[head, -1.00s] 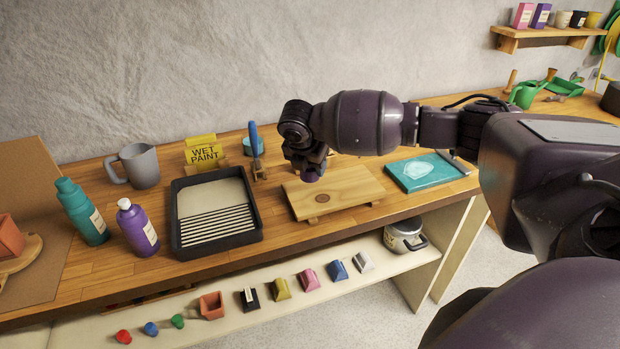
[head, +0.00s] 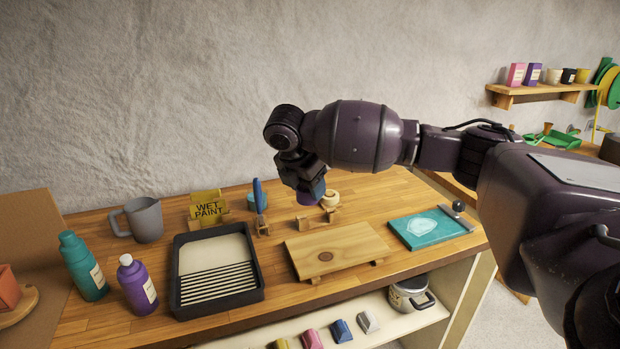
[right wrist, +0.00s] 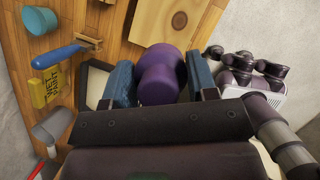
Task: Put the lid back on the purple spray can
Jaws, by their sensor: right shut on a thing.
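The purple spray can (head: 137,286) stands upright at the left of the bench with its white nozzle (head: 125,260) bare. My right gripper (head: 308,190) is above the bench, behind the low wooden board, well to the right of the can. It is shut on a purple lid (right wrist: 160,78), which shows between the blue-grey fingers in the right wrist view. In the head view only the lower part of the lid (head: 306,200) shows below the fingers. My left gripper is in neither view.
A teal bottle (head: 84,266) stands close left of the can, and a black paint tray (head: 254,268) close right. A grey jug (head: 146,220), a yellow wet paint sign (head: 208,208) and a blue-handled brush (head: 259,196) stand behind. The wooden board (head: 345,240) lies right of the tray.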

